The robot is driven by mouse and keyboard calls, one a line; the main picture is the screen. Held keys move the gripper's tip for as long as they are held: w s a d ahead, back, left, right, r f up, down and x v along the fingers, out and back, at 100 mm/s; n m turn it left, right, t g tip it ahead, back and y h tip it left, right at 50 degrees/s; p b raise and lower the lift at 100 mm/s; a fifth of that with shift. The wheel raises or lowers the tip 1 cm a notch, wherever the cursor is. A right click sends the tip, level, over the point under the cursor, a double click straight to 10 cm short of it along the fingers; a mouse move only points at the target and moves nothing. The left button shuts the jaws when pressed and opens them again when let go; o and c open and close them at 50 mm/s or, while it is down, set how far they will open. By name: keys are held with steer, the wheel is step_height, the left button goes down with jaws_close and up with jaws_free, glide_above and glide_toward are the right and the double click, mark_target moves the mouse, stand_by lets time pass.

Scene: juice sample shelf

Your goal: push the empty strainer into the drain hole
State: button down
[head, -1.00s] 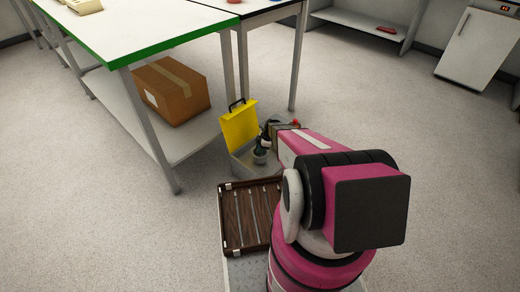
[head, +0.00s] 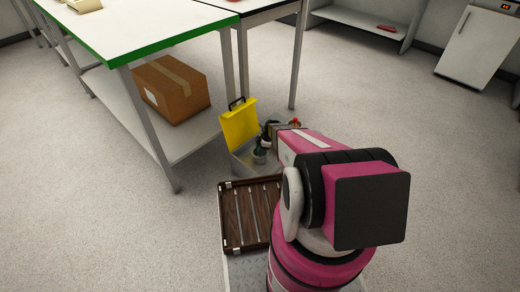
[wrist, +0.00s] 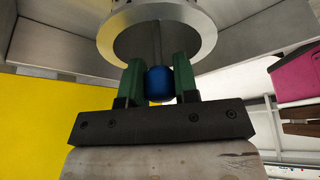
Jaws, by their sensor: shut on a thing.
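In the wrist view, my gripper (wrist: 158,75) has its two green fingers shut on a blue ball knob (wrist: 159,86).
A yellow panel (head: 239,126) with a black handle stands upright at the basin's back. The green-edged table (head: 150,25) and its legs are close behind. A brown slatted tray (head: 232,215) lies in front. The floor to the right is open.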

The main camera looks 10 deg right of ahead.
mark_target(260, 156)
steer(key=shift+f, duration=3)
stand_by(0.8)
steer(key=c, duration=0.8)
jaws_free()
steer(key=shift+r, duration=0.1)
steer(key=v, duration=1)
steer(key=shift+d+r, duration=0.15)
steer(key=shift+r, duration=0.2)
